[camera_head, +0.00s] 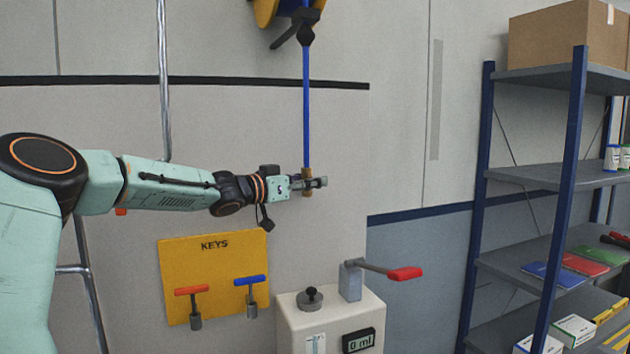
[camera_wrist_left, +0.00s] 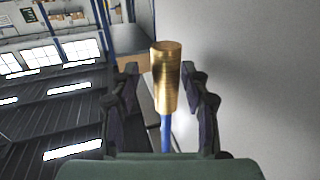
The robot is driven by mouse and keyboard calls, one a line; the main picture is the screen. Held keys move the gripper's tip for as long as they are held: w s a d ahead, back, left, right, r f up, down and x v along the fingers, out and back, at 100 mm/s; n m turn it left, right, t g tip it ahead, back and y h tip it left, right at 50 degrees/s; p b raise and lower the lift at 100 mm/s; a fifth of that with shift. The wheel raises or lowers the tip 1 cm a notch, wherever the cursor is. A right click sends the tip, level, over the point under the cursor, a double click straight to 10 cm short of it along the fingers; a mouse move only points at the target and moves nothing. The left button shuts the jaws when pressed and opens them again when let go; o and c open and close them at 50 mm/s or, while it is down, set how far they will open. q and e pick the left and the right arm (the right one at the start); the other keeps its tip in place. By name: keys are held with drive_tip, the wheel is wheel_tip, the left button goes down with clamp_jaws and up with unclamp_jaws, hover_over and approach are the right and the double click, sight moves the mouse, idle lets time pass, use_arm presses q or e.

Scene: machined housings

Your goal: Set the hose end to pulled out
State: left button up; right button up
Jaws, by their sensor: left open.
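A blue hose (camera_head: 306,100) hangs straight down from a yellow and dark reel (camera_head: 290,14) at the top of the wall. Its brass hose end (camera_head: 307,188) is at my left gripper (camera_head: 312,183), which reaches it from the left. In the left wrist view the brass end (camera_wrist_left: 166,75) stands between the two dark fingers of my left gripper (camera_wrist_left: 160,100), with the blue hose (camera_wrist_left: 166,132) running from it. The fingers are open, with a gap on each side of the brass. My right gripper is not in view.
A yellow KEYS board (camera_head: 213,268) with a red and a blue key hangs below my left arm. A pale cabinet (camera_head: 330,325) with a red-handled lever (camera_head: 404,273) stands below right. Grey shelving (camera_head: 530,175) stands at the right. The wall right of the gripper is clear.

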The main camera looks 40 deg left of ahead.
use_arm(q)
drive_tip(key=shift+a+f, duration=0.2)
drive_tip(key=shift+a, duration=0.35)
drive_tip(key=shift+s+d+r, duration=0.15)
drive_tip(key=shift+d+r, duration=0.1)
drive_tip(key=shift+d, duration=0.2)
drive_tip(key=c, duration=0.5)
drive_tip(key=shift+a+f, duration=0.2)
drive_tip(key=shift+a, duration=0.15)
drive_tip(key=c, duration=0.4)
drive_tip(key=shift+d+r, duration=0.1)
drive_tip(key=shift+d, duration=0.1)
clamp_jaws()
drive_tip(key=shift+a, duration=0.1)
